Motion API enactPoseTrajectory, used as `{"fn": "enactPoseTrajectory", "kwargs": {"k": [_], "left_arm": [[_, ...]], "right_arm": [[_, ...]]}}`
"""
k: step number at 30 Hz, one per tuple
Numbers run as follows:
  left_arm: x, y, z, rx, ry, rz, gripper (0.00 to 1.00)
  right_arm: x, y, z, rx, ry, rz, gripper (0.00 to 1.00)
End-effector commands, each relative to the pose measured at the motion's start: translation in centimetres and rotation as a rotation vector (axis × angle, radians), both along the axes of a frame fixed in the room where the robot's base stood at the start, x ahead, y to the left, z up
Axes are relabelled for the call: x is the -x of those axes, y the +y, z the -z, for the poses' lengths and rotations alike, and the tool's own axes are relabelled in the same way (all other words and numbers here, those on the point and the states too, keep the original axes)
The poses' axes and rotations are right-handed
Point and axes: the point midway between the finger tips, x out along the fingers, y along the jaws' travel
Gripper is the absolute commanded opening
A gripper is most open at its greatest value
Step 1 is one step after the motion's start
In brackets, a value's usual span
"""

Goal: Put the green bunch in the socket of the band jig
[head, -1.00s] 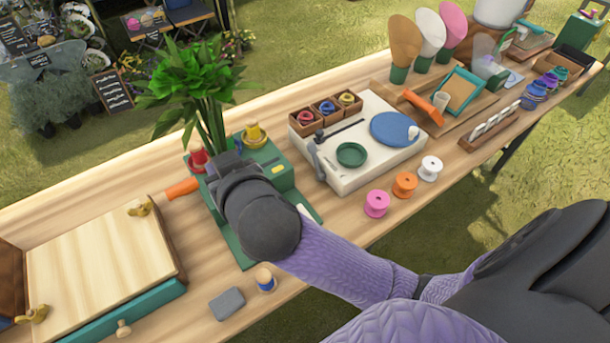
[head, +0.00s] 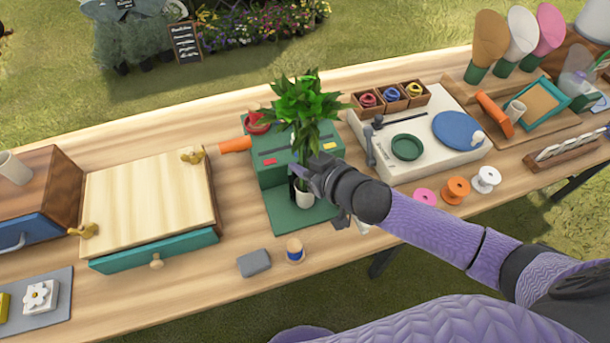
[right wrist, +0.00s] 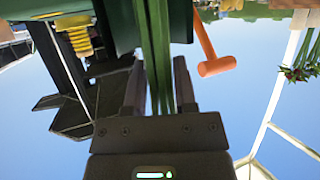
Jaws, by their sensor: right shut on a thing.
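The green bunch (head: 305,105) has leafy tops and long stems, upright in front of the green band jig (head: 265,165). My right gripper (head: 306,178) is shut on its stems, low over the jig's base plate. A small white cup (head: 305,198), apparently the socket, stands on that plate directly below the gripper. Whether the stem ends are inside it I cannot tell. In the right wrist view the stems (right wrist: 157,55) run between the two fingers (right wrist: 158,90). My left gripper is not in view.
An orange handle (head: 235,145) sticks out left of the jig. A wooden-topped box (head: 145,195) with a teal drawer stands further left. A grey block (head: 254,263) and a small spool (head: 295,250) lie in front. A white board (head: 420,135) with dishes is to the right.

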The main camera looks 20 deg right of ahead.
Motion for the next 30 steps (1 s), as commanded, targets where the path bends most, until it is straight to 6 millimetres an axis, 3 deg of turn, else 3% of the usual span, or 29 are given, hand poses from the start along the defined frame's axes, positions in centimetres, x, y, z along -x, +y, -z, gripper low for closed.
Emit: {"fn": "enactPoseTrajectory", "kwargs": {"k": [1, 3, 12, 13, 18, 27, 30], "left_arm": [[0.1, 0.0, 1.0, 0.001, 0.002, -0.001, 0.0], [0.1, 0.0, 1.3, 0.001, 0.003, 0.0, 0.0], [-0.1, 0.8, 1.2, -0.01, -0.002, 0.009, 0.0], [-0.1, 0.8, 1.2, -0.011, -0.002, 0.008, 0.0], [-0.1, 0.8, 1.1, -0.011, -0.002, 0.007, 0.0], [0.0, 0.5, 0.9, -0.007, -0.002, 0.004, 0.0], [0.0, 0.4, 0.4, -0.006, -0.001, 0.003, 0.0]], "right_arm": [[0.0, 0.0, 1.6, -0.001, 0.004, 0.002, 0.0], [0.0, 0.0, 2.5, -0.001, 0.004, 0.001, 0.0], [0.0, 0.0, 2.4, 0.0, 0.001, 0.0, 0.0], [0.0, 0.0, 2.5, 0.0, 0.001, 0.0, 0.37], [0.0, 0.0, 2.4, 0.0, 0.001, 0.001, 0.7], [0.0, 0.0, 2.0, 0.0, 0.0, 0.001, 0.7], [1.0, -0.5, 1.5, 0.0, 0.003, 0.002, 0.7]]}}
